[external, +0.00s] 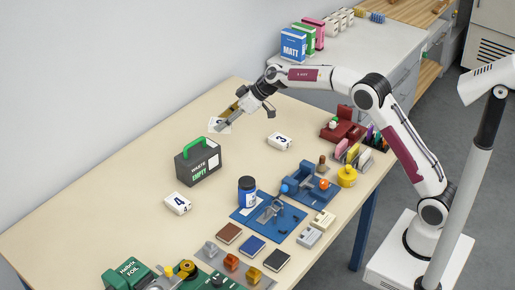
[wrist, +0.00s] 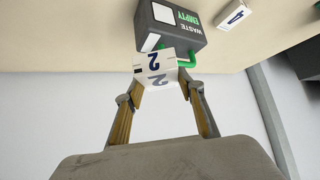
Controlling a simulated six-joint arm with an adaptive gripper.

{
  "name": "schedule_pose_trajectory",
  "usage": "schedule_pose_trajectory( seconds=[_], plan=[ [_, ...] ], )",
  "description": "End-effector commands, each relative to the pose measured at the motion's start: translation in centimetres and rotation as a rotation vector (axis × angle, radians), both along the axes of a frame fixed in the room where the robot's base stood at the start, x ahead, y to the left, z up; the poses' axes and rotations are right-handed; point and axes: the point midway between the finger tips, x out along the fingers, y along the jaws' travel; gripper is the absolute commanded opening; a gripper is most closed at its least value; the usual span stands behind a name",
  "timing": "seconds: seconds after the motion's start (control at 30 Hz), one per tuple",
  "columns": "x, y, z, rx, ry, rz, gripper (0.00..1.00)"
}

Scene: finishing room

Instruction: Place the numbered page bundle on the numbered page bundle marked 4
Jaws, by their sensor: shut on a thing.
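My gripper (external: 233,120) is shut on a white page bundle (external: 218,124) above the far part of the table. In the wrist view the held bundle (wrist: 152,72) shows the number 2 on two faces, between the fingertips (wrist: 158,84). The page bundle marked 4 (external: 177,203) lies on the table at the near left, in front of the waste box, with nothing on it. It also shows at the top of the wrist view (wrist: 236,14). The page bundle marked 3 (external: 279,141) lies on the table to the right of my gripper.
A dark waste box (external: 200,166) with a green handle stands between my gripper and the bundle marked 4. Colored blocks and a green foil machine (external: 130,274) are nearer. The left tabletop is clear.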

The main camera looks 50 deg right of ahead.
Motion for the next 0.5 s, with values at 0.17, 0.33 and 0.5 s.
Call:
schedule_pose_trajectory(
  seconds=[0.17,0.33,0.5],
  plan=[
    [-0.1,6.5,0.0,0.001,-0.001,0.074,0.15],
    [-0.6,12.3,0.0,0.000,-0.002,0.139,0.15],
    [-1.5,17.7,0.0,0.000,-0.002,0.198,0.15]
  ],
)
